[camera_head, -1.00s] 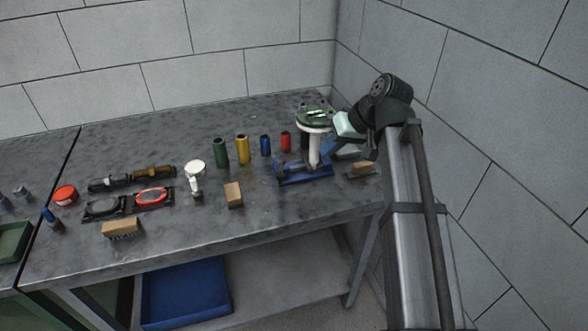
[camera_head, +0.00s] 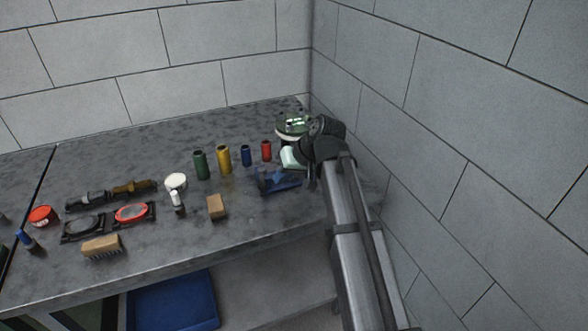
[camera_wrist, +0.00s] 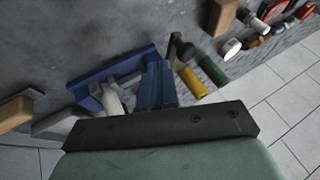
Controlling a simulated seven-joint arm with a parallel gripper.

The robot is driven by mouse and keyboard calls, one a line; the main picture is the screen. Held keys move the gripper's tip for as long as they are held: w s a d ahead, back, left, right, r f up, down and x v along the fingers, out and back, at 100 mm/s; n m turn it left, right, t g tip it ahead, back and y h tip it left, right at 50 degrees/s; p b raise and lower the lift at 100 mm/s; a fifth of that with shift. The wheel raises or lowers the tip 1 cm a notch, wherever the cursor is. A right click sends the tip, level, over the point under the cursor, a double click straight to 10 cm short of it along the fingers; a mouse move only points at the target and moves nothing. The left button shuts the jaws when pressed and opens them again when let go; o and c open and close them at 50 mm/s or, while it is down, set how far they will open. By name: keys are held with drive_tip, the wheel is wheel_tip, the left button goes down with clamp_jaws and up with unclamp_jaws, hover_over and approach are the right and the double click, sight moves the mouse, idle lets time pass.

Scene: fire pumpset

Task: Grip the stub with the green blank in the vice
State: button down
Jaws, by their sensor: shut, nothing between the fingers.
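The blue vice (camera_head: 277,181) stands near the bench's right end; it also shows in the wrist view (camera_wrist: 90,82). The round green blank (camera_head: 293,119) lies on a white flange (camera_head: 291,134) behind the vice in the head view. In the wrist view, the lower part of the white stub (camera_wrist: 112,101) shows at the blue vice jaws; how firmly it is held I cannot tell. My gripper (camera_head: 291,158), with its pale green body, is just in front of and below the flange. It is shut and empty.
A white flanged piece (camera_head: 175,182) and a wooden block (camera_head: 216,207) are farther left. The wall is close on the right.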

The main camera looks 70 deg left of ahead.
sight(262, 184)
drive_tip(key=shift+s+a+f, duration=0.1)
drive_tip(key=shift+s+f, duration=0.05)
drive_tip(key=shift+s, duration=0.8)
drive_tip(key=shift+s+m, duration=0.4)
drive_tip(key=shift+s, duration=0.1)
drive_tip(key=shift+s+m+t+y, duration=0.5)
drive_tip(key=shift+s+m+t, duration=0.1)
drive_tip(key=shift+s+m, duration=0.3)
drive_tip(key=shift+s+a+m+t+y, duration=0.15)
drive_tip(key=shift+s+a+m+t, duration=0.15)
drive_tip(key=shift+s+m, duration=0.3)
drive_tip(key=shift+s+a+m+t+y, duration=0.1)
drive_tip(key=shift+s+a+m+t, duration=0.3)
drive_tip(key=shift+s, duration=0.3)
drive_tip(key=shift+s+a+m+t+y, duration=0.15)
drive_tip(key=shift+s+m+t, duration=0.05)
drive_tip(key=shift+s+m, duration=0.45)
